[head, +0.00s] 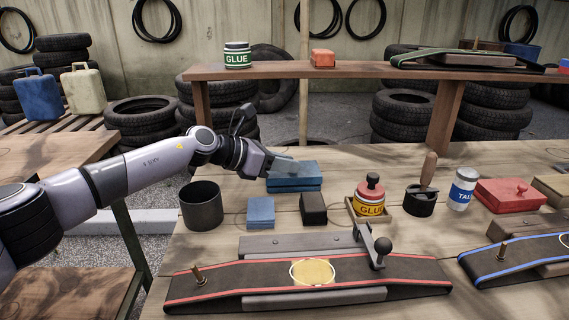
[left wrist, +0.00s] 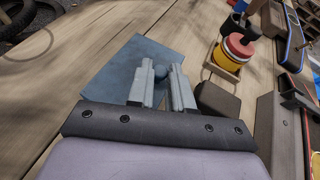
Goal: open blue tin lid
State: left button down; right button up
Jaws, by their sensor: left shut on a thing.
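The blue tin (head: 294,185) is a low rectangular box on the wooden bench, left of the glue pot. Its flat lid (head: 308,168) lies over it, level; I cannot tell whether a gap has opened under it. In the left wrist view the gripper (left wrist: 161,82) is shut on the lid's small round knob (left wrist: 160,72), and the lid (left wrist: 120,73) spreads out below. My right gripper is not in view.
A dark cup (head: 201,207), a blue block (head: 261,212) and a black block (head: 313,208) stand in front of the tin. A glue pot (head: 370,197) in a holder is to the right. A raised shelf (head: 350,70) crosses behind. Bare bench lies left of the tin.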

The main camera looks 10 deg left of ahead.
pick_arm(q)
jog(key=shift+w+r, duration=0.35)
jog(key=shift+r, duration=0.15)
jog(key=shift+w+a+r, duration=0.15)
jog(key=shift+w+r, duration=0.25)
jog(key=shift+w, duration=0.1)
jog(key=shift+w+a+r, duration=0.15)
jog(key=shift+w+r, duration=0.2)
jog(key=shift+w, duration=0.1)
jog(key=shift+w+a+r+b, duration=0.1)
jog(key=shift+w+r+b, duration=0.1)
jog(key=shift+w+b, duration=0.3)
jog(key=shift+w+a+r, duration=0.1)
jog(key=shift+w+r, duration=0.05)
jog(key=shift+w, duration=0.1)
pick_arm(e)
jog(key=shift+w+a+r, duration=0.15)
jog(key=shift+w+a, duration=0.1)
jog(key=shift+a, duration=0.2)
pick_arm(q)
jog(key=shift+w+a, duration=0.1)
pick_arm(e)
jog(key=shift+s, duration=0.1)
pick_arm(q)
jog(key=c, duration=1.1)
grip_release()
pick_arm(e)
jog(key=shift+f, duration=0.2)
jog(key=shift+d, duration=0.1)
